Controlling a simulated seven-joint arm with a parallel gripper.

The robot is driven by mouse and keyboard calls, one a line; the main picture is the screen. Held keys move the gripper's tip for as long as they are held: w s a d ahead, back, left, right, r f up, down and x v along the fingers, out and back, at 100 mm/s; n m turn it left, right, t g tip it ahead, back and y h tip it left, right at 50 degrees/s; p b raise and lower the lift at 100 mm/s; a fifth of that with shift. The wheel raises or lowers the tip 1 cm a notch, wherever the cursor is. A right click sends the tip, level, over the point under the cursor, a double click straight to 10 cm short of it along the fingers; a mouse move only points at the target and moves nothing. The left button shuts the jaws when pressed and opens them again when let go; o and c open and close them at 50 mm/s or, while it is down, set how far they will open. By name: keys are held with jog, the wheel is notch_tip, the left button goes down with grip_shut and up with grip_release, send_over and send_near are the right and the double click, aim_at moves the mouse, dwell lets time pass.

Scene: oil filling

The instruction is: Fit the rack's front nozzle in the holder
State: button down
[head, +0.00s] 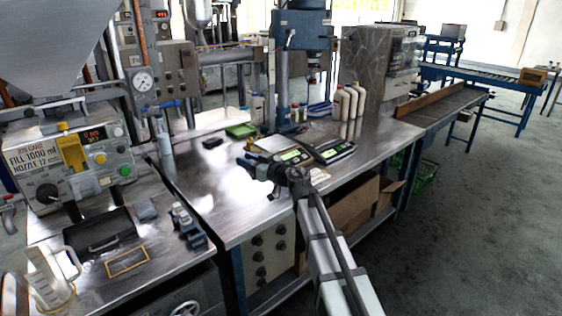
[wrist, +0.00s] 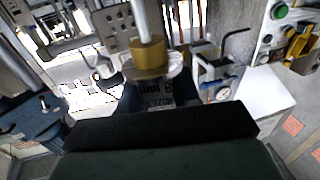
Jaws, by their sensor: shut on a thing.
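My gripper (head: 250,164) is over the steel bench in the head view. In the wrist view its dark fingers (wrist: 158,98) are shut on the nozzle (wrist: 149,54), which has a brass collar, a pale tube pointing up the picture and a lettered, partly blurred label below the collar. The nozzle is too small to make out in the head view. The rack (head: 187,225), a small dark stand with grey parts, is on the left bench, apart from my gripper. I cannot clearly pick out the holder in either view.
The filling machine's panel (head: 75,155) and a pressure gauge (head: 143,82) stand at left. Two scales (head: 328,150), a green tray (head: 241,130) and white bottles (head: 345,103) are on the steel bench (head: 215,185). The bench left of my gripper is largely clear.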

jog(key=s+a+r+n+g+y, duration=0.1)
jog(key=s+a+n+g, duration=0.1)
jog(key=a, duration=0.3)
jog(key=s+a+r+n+g+y, duration=0.1)
jog(key=s+a+g, duration=0.15)
jog(key=a, duration=0.25)
jog(key=n+g, duration=0.8)
jog(key=g, duration=0.5)
send_near(80, 194)
notch_tip(80, 194, up, 5)
jog(key=d, duration=0.2)
jog(key=s+a+r+n+g+h, duration=0.1)
jog(key=s+a+n+g+h, duration=0.3)
jog(key=s, duration=0.5)
jog(key=shift+a+r+n+g, duration=0.35)
jog(key=shift+a+g, duration=0.2)
jog(key=shift+a, duration=0.5)
jog(key=shift+f, duration=0.1)
jog(key=shift+w+a+f, duration=0.35)
jog(key=shift+w+a, duration=0.45)
jog(key=shift+a, duration=0.05)
jog(key=shift+w+a+f, duration=0.3)
jog(key=shift+w+a, duration=0.5)
jog(key=shift+w, duration=0.05)
jog(key=shift+w+a+f, duration=0.35)
jog(key=shift+w+a, duration=0.45)
jog(key=shift+a, duration=0.05)
jog(key=shift+f, duration=0.1)
